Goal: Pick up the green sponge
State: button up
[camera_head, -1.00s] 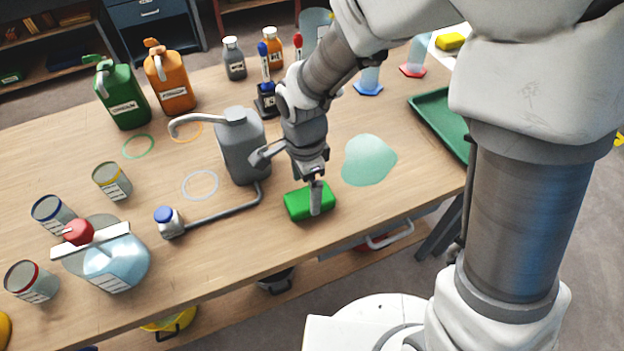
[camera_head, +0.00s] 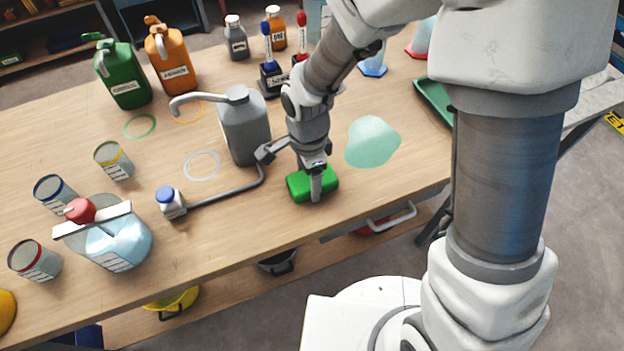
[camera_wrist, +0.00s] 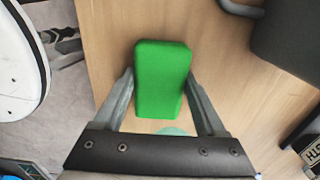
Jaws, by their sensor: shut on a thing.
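The green sponge (camera_head: 298,186) is a bright green block near the front edge of the wooden table (camera_head: 225,222). My gripper (camera_head: 316,184) comes down on it from above, with one finger along its near side. In the wrist view, the sponge (camera_wrist: 162,75) sits between the two fingers of my gripper (camera_wrist: 160,84), which are shut on it. I cannot tell whether its underside touches the table.
A grey jug (camera_head: 243,130) with a long spout stands just left of my arm. A pale green puddle (camera_head: 372,141) lies to the right. A green tray (camera_head: 436,102) is at the right.

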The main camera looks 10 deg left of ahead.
jog(key=shift+r, duration=0.5)
jog(key=r, duration=0.3)
jog(key=shift+w+d+r+p, duration=0.2)
jog(key=shift+d+r+p, duration=0.05)
jog(key=shift+r+p, duration=0.1)
jog(key=w+d+r, duration=0.5)
jog(key=d+r, duration=0.1)
jog(key=d, duration=0.3)
jog(key=shift+w+d+r+p, duration=0.2)
jog(key=shift+w+p, duration=0.2)
jog(key=o, duration=0.7)
jog(key=c, duration=0.6)
